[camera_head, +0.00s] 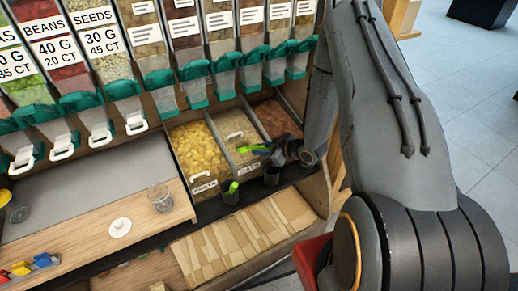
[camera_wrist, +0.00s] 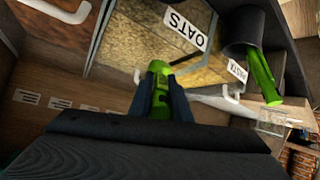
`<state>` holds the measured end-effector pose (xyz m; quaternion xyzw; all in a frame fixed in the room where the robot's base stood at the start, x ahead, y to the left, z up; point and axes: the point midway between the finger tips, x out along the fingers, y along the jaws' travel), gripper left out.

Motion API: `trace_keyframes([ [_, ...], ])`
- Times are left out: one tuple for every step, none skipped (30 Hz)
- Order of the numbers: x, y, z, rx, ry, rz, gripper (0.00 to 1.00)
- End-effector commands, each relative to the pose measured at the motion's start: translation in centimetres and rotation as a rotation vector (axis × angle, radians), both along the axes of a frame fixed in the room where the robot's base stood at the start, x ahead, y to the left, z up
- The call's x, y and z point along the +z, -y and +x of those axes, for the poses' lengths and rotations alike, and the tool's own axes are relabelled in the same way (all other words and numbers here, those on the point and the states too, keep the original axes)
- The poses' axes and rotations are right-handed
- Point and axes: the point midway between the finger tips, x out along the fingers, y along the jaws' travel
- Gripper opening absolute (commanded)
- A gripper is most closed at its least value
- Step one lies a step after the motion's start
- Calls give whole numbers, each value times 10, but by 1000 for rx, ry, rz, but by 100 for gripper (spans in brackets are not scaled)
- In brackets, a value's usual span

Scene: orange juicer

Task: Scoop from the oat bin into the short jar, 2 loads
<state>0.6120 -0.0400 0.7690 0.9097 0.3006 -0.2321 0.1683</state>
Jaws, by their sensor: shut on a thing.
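In the head view, my gripper (camera_head: 282,152) is over the front of the oat bin (camera_head: 222,126), above its OATS label. It is shut on a green scoop (camera_head: 258,150) that points left over the bin. In the wrist view, the scoop's green handle (camera_wrist: 160,92) sits between the two dark fingers (camera_wrist: 161,98). The scoop's bowl is hard to make out, so I cannot tell whether it holds oats. A short clear glass jar (camera_head: 160,199) stands on the wooden counter to the left. Its contents are not clear.
A pasta bin (camera_head: 200,150) lies left of the oats, a reddish-brown bin (camera_head: 275,118) right. A second green scoop (camera_head: 233,187) stands in a dark cup (camera_head: 230,196) in front. Dispensers (camera_head: 210,70) hang behind. A white round lid (camera_head: 120,228) lies on the counter (camera_head: 75,235).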

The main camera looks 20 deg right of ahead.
Motion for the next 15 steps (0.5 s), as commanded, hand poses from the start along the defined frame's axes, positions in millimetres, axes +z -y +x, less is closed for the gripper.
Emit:
trace_keyframes([
  [3, 1, -3, -1, 3, 4, 0],
  [5, 1, -4, -1, 6, 6, 0],
  [6, 2, -6, -2, 10, 9, 0],
  [8, 2, -7, -2, 13, 11, 0],
  [9, 2, -9, -2, 16, 13, 0],
  [11, 3, -10, -2, 19, 16, 0],
  [12, 3, -11, -2, 23, 18, 0],
  [14, 4, -13, -2, 26, 20, 0],
  [16, 4, -14, -2, 31, 22, 0],
  [17, 4, -15, -2, 34, 24, 0],
  [18, 4, -17, -1, 37, 26, 0],
  [20, 5, -18, -1, 41, 29, 0],
  [21, 5, -19, -1, 43, 31, 0],
  [23, 5, -21, -1, 47, 33, 0],
  [25, 6, -22, -1, 50, 36, 0],
])
